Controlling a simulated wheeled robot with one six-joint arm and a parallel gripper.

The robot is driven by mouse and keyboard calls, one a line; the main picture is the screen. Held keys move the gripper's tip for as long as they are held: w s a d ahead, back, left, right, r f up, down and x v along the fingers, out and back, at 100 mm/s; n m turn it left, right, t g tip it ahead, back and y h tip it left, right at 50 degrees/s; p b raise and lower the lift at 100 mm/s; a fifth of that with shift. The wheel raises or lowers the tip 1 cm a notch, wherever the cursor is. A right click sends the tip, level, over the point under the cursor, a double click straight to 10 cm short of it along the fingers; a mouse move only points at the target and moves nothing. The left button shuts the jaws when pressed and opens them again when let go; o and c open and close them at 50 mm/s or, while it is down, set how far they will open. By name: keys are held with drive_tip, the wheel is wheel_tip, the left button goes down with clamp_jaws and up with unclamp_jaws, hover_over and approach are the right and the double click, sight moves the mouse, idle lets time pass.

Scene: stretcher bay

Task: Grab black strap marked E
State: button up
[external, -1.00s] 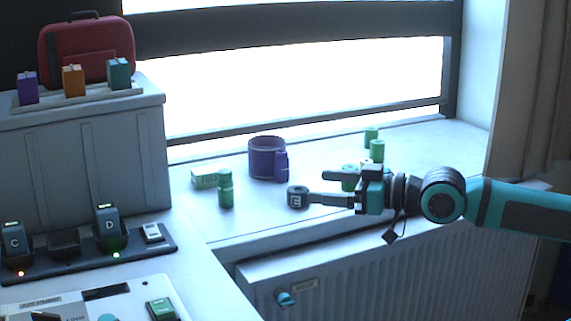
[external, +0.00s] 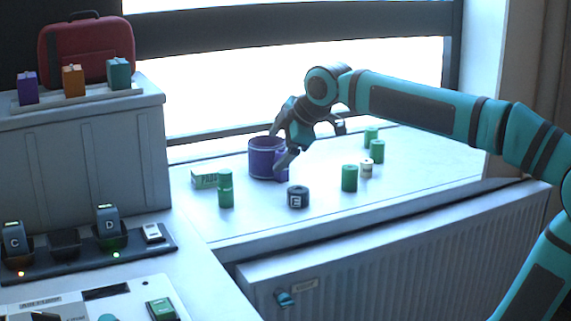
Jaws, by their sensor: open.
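The black strap marked E (external: 298,197) is a small dark roll with a white E on its front. It sits on the white window sill, right of the middle of the external view. My gripper (external: 282,148) is open and empty. It is above and behind the strap, apart from it, and its fingers overlap the purple cuff in the picture. Its exact height above the sill is hard to tell.
A purple cuff (external: 262,158) stands behind the strap. A radiator (external: 400,245) is below the sill.

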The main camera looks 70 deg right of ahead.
drive_tip(key=w+d+f+n+g+y, duration=0.1)
drive_tip(key=d+n+g, duration=0.1)
drive_tip(key=d, duration=0.4)
drive_tip(key=w+d+f+n+g, duration=0.1)
drive_tip(key=w+d+f+g, duration=0.15)
drive_tip(key=d, duration=0.45)
drive_tip(key=n+g+y, duration=0.2)
drive_tip(key=n+g, duration=0.1)
hover_over(299, 189)
drive_tip(key=a, duration=0.1)
drive_tip(key=f, duration=1.3)
drive_tip(key=shift+s+f, duration=0.15)
drive_tip(key=shift+s, duration=0.05)
drive_tip(key=shift+w+d+f, duration=0.1)
drive_tip(key=shift+d+f, duration=0.1)
drive_tip(key=shift+f, duration=1.2)
drive_tip(key=shift+w+d+f, duration=0.1)
drive_tip(key=shift+d+f, duration=0.05)
drive_tip(key=shift+f, duration=1.2)
drive_tip(key=c, duration=1.1)
